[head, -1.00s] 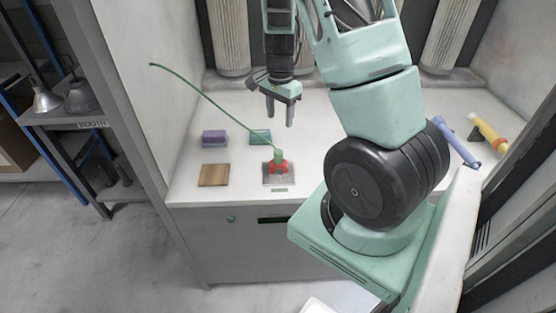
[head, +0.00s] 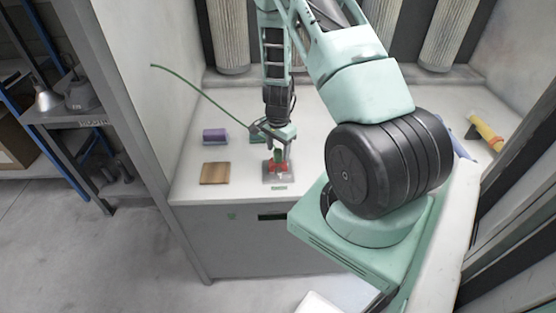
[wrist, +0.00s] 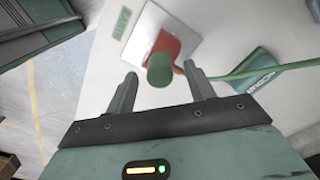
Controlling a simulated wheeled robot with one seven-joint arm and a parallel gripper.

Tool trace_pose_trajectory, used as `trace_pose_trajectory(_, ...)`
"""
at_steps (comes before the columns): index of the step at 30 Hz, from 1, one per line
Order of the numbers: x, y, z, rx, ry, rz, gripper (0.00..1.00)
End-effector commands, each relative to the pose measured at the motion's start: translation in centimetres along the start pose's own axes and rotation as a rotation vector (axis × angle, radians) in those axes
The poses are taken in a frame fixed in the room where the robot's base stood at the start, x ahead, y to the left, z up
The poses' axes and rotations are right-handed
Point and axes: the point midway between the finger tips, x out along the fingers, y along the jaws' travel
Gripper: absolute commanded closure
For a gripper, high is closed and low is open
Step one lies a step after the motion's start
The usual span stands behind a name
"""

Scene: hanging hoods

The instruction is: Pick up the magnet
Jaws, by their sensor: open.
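The magnet is most likely the red piece (head: 276,168) with a green upright knob, standing on a square metal plate (head: 268,180) near the front of the bench. In the wrist view its green knob (wrist: 160,70) rises toward the camera, with the red body (wrist: 170,43) beneath it. A green cord (wrist: 255,73) leads off from it. My gripper (head: 279,152) is over it, fingers pointing down. In the wrist view my gripper (wrist: 160,72) is open, with one finger on each side of the knob. I cannot tell whether either finger touches it.
A teal block (wrist: 258,65) lies close by. A purple block (head: 215,135) and a brown wooden square (head: 215,173) are to the left. A yellow tube (head: 485,131) lies at the far right. The cord (head: 200,90) arcs toward the left wall. The bench's back middle is clear.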

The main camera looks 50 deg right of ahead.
Motion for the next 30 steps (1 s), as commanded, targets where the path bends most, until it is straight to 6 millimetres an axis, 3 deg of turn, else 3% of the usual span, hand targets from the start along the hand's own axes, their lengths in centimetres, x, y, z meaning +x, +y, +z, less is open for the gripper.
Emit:
trace_pose_trajectory(4,1.2,0.0,0.0,0.001,-0.001,0.000,0.46)
trace_pose_trajectory(12,1.5,0.0,0.0,0.000,0.001,-0.001,0.46)
trace_pose_trajectory(14,1.5,0.0,0.0,0.000,0.001,-0.001,0.60)
trace_pose_trajectory(18,1.5,0.0,0.0,0.000,0.001,-0.001,0.99)
trace_pose_trajectory(30,1.2,-0.1,0.0,-0.001,0.001,-0.002,1.00)
